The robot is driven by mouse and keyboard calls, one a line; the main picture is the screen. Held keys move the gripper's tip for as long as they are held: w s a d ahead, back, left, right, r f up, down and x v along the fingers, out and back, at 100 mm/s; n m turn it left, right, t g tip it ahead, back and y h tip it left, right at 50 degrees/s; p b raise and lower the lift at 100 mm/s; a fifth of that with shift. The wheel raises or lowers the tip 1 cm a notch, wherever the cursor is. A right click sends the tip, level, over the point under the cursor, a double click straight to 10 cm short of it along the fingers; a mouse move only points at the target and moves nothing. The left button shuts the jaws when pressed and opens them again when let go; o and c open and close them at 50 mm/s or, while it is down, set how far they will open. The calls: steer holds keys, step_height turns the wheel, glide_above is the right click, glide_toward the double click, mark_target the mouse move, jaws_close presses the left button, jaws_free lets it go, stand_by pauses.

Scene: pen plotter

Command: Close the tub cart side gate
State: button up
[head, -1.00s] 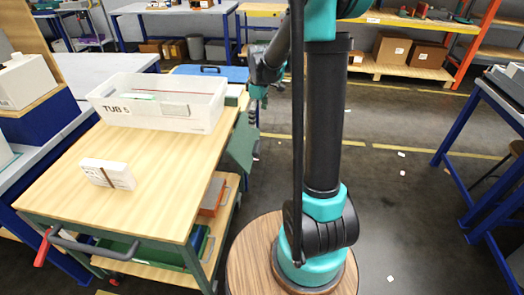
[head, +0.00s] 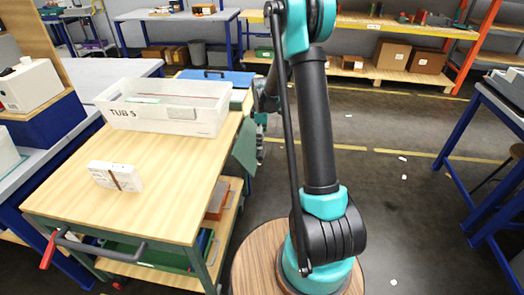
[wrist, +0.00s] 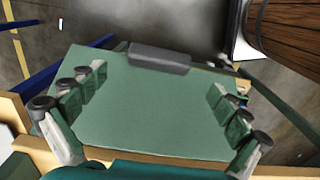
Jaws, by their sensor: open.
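The tub cart (head: 150,170) stands at the left in the head view, with a wooden top. Its green side gate (head: 244,150) shows at the cart's far right side, slanting outward and partly hidden. In the wrist view the gate (wrist: 150,110) fills the middle, with a dark grey handle (wrist: 160,58) on its far edge. My gripper (wrist: 158,88) is open, its fingers wide apart over the left and right parts of the gate. Contact with the gate cannot be told. In the head view my gripper (head: 261,140) is small beside the gate, partly hidden.
A clear tub (head: 165,120) marked TUB 5 and a small white box (head: 115,176) are on the cart top. The lower shelf (head: 160,272) holds green and orange things. Open floor (head: 400,200) lies to the right, before a blue-legged table (head: 480,160).

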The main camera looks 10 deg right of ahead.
step_height(320, 180, down, 7)
steer(key=shift+r, duration=0.1)
stand_by(0.4)
steer(key=c, duration=1.5)
steer(key=shift+c, duration=0.2)
steer(key=shift+d, duration=0.1)
